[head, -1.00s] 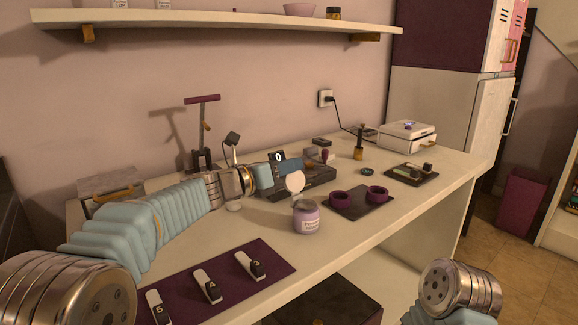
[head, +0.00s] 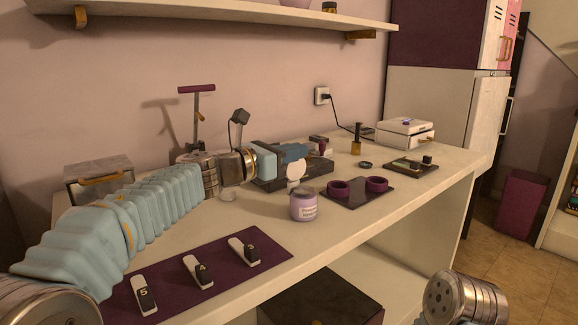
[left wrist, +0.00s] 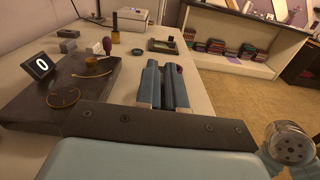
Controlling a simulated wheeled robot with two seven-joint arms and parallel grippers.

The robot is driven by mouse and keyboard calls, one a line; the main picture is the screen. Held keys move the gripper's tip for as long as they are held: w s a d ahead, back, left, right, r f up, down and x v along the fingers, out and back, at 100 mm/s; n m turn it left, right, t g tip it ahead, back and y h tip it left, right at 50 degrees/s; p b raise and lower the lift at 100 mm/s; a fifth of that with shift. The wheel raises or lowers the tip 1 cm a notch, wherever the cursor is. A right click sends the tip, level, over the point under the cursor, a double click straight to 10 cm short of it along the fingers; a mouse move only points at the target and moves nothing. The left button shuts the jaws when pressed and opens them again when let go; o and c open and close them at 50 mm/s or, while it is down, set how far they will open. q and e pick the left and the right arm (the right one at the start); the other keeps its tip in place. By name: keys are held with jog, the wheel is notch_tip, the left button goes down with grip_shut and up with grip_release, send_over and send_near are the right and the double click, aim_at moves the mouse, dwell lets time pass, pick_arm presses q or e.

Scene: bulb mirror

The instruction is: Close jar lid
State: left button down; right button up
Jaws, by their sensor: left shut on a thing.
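The jar (head: 303,208) is a small lilac pot with a pale label, upright near the table's front edge. Its pale round lid (head: 296,170) stands tilted up at the back of the jar, so the jar is open. My left gripper (head: 298,152) reaches in from the left, with its blue fingers just above and behind the lid. In the left wrist view the fingers (left wrist: 163,84) are shut close together; what lies between them cannot be made out. The jar and lid cannot be made out there. My right gripper is out of view.
A black tray (head: 352,203) with two purple rings (head: 338,189) lies right of the jar. A purple mat (head: 180,284) with numbered switches lies front left. A dark box with a display (left wrist: 41,66) is behind the gripper. Tabletop between mat and jar is clear.

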pick_arm(q)
jog(key=shift+s+d+r+m+b, duration=0.1)
jog(key=shift+s+d+m+b, duration=0.15)
jog(key=shift+s+m+b, duration=0.3)
jog(key=shift+s+d+m+b, duration=0.2)
jog(key=shift+m+b, duration=0.35)
jog(key=shift+m, duration=0.1)
jog(key=shift+r, duration=0.1)
jog(key=c, duration=1.3)
grip_release()
jog(key=shift+s+d, duration=0.1)
jog(key=shift+o, duration=0.2)
jog(key=b+v, duration=0.1)
jog(key=v, duration=1.2)
jog(key=shift+a, duration=0.4)
